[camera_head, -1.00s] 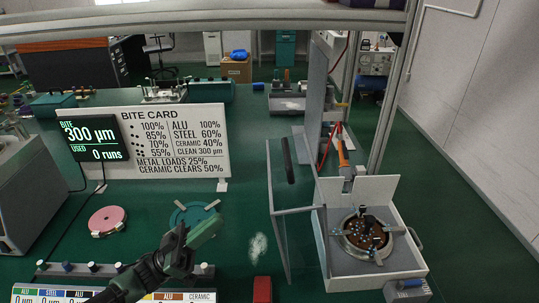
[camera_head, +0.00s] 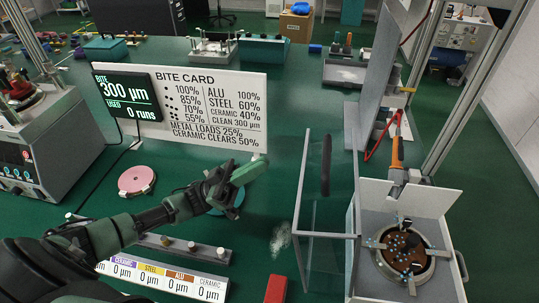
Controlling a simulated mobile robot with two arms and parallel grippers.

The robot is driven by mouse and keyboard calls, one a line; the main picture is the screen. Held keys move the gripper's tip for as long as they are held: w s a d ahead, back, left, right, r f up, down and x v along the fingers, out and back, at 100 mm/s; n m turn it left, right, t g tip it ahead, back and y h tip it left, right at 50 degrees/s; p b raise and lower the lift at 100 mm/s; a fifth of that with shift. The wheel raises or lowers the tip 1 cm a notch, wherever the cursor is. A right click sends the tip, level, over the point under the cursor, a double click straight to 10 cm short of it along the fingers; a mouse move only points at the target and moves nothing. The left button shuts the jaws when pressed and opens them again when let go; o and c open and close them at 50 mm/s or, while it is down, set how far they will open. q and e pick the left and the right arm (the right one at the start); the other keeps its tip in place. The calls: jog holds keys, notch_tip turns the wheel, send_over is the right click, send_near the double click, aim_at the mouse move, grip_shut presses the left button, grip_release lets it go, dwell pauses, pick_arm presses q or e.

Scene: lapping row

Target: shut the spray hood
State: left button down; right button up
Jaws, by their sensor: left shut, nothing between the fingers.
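The spray hood (camera_head: 318,215) is a clear panel with a pale frame and a black handle bar (camera_head: 326,165). It stands open, swung out to the left of the grey lapping box (camera_head: 448,195). Inside the box a round brown plate (camera_head: 405,250) with metal clamps is exposed. My left gripper (camera_head: 245,175) is shut and empty, with green fingers pointing right. It is in the air left of the hood, apart from its handle, and partly hides a teal disc. My right gripper is out of view.
The bite card (camera_head: 210,110) stands behind the left gripper. A pink disc (camera_head: 137,180), a labelled strip (camera_head: 165,275) and a red block (camera_head: 276,289) lie on the green table. An orange-handled tool (camera_head: 397,152) is behind the box. Table between gripper and hood is mostly clear.

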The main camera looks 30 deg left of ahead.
aim_at(304, 167)
pick_arm(q)
jog(key=d+r+p, duration=0.1)
jog(key=d, duration=0.2)
jog(key=w+d+r+p, duration=0.1)
jog(key=d+r+p, duration=0.1)
jog(key=d, duration=0.1)
jog(key=w+d+r+p, duration=0.1)
jog(key=d+r+p, duration=0.1)
jog(key=d, duration=0.1)
jog(key=shift+w+d+r, duration=0.1)
jog(key=shift+w+r, duration=0.15)
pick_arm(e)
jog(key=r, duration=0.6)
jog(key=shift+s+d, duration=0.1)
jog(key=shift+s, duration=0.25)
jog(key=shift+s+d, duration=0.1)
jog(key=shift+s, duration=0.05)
